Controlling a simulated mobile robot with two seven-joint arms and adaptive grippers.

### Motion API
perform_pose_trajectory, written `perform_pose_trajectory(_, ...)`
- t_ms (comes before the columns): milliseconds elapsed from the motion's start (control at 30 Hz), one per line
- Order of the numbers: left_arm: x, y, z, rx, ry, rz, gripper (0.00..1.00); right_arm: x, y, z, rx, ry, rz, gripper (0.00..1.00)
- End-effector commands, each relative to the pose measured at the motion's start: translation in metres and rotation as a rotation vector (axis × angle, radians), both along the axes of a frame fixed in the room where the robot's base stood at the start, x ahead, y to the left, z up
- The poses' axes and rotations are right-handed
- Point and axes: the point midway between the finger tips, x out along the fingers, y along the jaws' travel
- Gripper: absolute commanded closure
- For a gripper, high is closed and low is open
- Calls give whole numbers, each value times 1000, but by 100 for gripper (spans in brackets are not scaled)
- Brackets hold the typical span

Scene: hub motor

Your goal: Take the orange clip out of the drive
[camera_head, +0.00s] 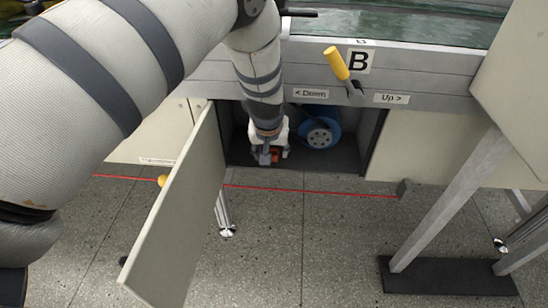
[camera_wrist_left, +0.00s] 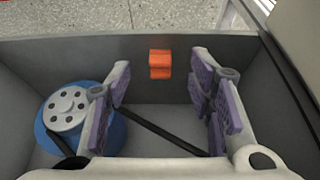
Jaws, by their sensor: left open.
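The drive, a blue wheel with a grey hub (camera_head: 320,130), sits inside the open cabinet. It also shows in the left wrist view (camera_wrist_left: 68,108), with a black belt running from it. The small orange clip (camera_wrist_left: 160,63) is at the dark compartment wall in the left wrist view, in line with the gap between my fingers. My left gripper (camera_head: 270,156) is inside the cabinet, left of the drive. Its purple-padded fingers (camera_wrist_left: 158,80) are open with nothing held between them. In the head view the clip is largely hidden by the gripper. My right gripper is not in view.
The cabinet door (camera_head: 180,215) stands open left of the compartment. A yellow-handled lever (camera_head: 340,66) and Down and Up labels are on the panel above. A grey support stand (camera_head: 445,205) is at the right. A red line runs along the speckled floor.

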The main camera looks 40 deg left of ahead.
Motion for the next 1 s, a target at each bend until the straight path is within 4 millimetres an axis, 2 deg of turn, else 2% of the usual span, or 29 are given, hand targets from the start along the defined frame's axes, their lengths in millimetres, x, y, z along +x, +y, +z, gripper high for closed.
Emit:
perform_pose_trajectory(133,13,10,-4,1,2,1,52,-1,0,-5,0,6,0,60)
perform_pose_trajectory(233,19,13,-28,1,6,1,52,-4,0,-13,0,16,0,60)
perform_pose_trajectory(367,26,17,-45,1,3,-1,52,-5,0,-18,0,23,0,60)
perform_pose_trajectory(600,28,18,-46,1,1,-1,52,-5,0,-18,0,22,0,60)
perform_pose_trajectory(633,28,18,-46,1,1,-1,54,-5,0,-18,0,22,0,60)
perform_pose_trajectory(800,28,17,-46,1,1,-1,89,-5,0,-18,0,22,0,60)
perform_pose_trajectory(1000,28,17,-46,1,1,-1,89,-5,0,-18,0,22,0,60)
